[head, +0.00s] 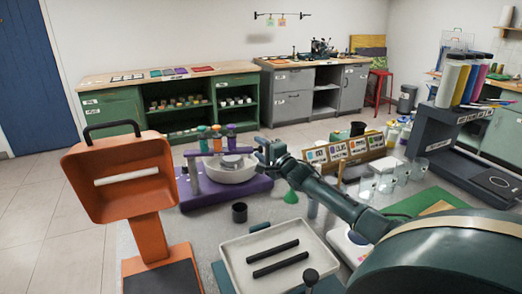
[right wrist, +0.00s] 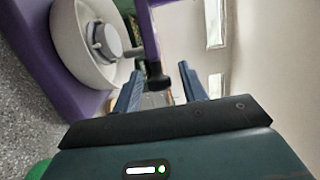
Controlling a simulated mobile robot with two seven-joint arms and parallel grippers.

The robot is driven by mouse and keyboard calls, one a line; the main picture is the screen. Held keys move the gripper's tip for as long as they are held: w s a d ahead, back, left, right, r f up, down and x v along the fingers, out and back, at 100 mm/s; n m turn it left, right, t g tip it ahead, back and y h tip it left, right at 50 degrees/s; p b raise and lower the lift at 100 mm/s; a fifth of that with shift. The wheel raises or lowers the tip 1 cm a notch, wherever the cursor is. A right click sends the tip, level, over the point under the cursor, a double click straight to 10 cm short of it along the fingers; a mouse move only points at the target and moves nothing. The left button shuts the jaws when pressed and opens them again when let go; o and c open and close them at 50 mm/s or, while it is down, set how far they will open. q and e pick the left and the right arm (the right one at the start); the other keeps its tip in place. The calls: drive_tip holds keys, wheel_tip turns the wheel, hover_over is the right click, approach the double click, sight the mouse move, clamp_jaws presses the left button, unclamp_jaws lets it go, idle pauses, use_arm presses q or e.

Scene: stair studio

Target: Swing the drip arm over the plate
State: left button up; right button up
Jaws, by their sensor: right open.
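The purple drip arm (head: 208,153) runs from a post over the white bowl (head: 232,172) on a purple base (head: 215,197). Bottles with orange, teal and purple parts stand along it. The grey round plate (head: 232,160) sits in the bowl. In the right wrist view, the drip arm (right wrist: 148,35) ends in a dark knob (right wrist: 157,78), and the plate (right wrist: 106,42) shows to its left. My right gripper (head: 264,151) is at the arm's right end; its open fingers (right wrist: 160,88) stand either side of the knob. I cannot tell if they touch it. My left gripper is out of view.
An orange stand (head: 150,228) with a black handle is at the left. A white tray (head: 238,262) with dark bars lies in front. A dark cup (head: 239,212) stands before the purple base. A wooden rack (head: 350,148) and clear panels (head: 385,182) are to the right.

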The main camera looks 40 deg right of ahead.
drive_tip(key=shift+c, duration=0.3)
clamp_jaws()
